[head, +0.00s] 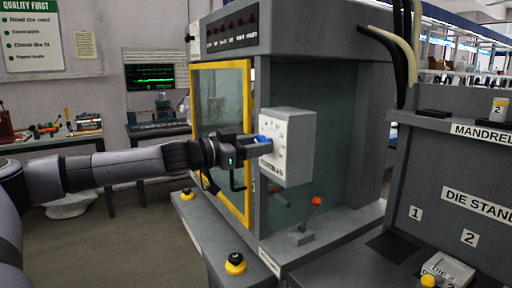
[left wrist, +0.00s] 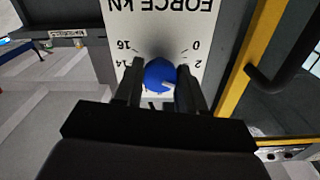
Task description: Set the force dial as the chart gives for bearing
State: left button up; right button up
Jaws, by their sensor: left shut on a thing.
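The force dial's white box (head: 294,150) is fixed to the front of the grey press. Its blue knob (head: 262,139) shows just at my left gripper (head: 262,147), which reaches in from the left. In the left wrist view the white face reads FORCE kN upside down, with 16, 14, 0 and 2 visible. There the blue knob (left wrist: 159,75) sits between the two fingers of my left gripper (left wrist: 160,82), which is shut on it. The other numbers are hidden. No chart for bearing is readable. My right gripper is not seen.
A yellow-framed door (head: 248,150) stands left of the dial. An orange-tipped lever (head: 315,201) rises below it. A yellow button (head: 235,264) is on the front ledge. The grey die stand (head: 450,190) is at the right. A Quality First poster (head: 30,38) hangs at the back left.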

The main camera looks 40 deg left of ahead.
pick_arm(q)
jog(key=m+b, duration=0.2)
jog(key=m, duration=1)
jog(key=shift+a+m+b, duration=0.1)
jog(key=shift+m+b, duration=0.3)
dwell(0.3)
jog(key=o, duration=1.1)
jog(key=shift+c, duration=0.2)
